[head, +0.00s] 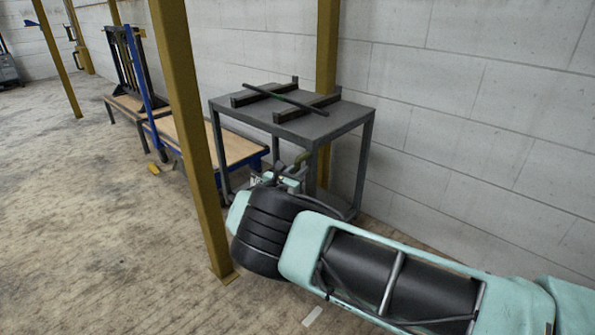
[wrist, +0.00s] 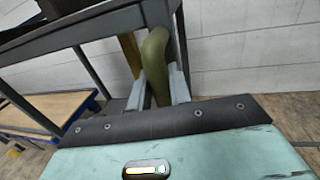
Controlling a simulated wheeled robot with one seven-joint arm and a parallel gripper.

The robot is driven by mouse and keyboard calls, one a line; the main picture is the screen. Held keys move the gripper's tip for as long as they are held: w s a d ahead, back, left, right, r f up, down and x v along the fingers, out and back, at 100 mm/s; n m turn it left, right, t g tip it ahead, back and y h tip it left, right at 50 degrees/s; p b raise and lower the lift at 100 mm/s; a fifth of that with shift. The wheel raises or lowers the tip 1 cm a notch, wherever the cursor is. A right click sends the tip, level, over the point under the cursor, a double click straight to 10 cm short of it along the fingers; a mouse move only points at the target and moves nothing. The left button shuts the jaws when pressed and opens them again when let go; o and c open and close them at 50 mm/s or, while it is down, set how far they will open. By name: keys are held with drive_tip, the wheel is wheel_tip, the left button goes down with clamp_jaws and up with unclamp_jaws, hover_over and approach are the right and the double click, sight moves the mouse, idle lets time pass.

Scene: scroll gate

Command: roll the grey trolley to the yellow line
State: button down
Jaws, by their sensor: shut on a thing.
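My gripper (wrist: 158,90) is shut on this handle, one finger on each side. In the head view my gripper (head: 290,175) is at the trolley's near side, partly hidden by my wrist. I cannot make out a yellow line on the floor.
A blue-framed cart (head: 205,145) with a wooden deck stands left of the trolley. A wooden table (head: 125,103) with a black rack is beyond it. A yellow-brown post (head: 192,130) rises in front. A small yellow object (head: 153,169) lies on the floor. The left floor is open.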

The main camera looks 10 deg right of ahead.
drive_tip(key=c, duration=1.3)
unclamp_jaws()
drive_tip(key=shift+w+a+f, duration=0.1)
drive_tip(key=shift+w+a, duration=0.05)
drive_tip(key=shift+a, duration=0.25)
drive_tip(key=shift+c, duration=0.2)
drive_tip(key=shift+d, duration=0.1)
drive_tip(key=p+v, duration=0.2)
drive_tip(key=v, duration=1.5)
drive_tip(key=shift+s+p, duration=0.2)
drive_tip(key=shift+p, duration=0.15)
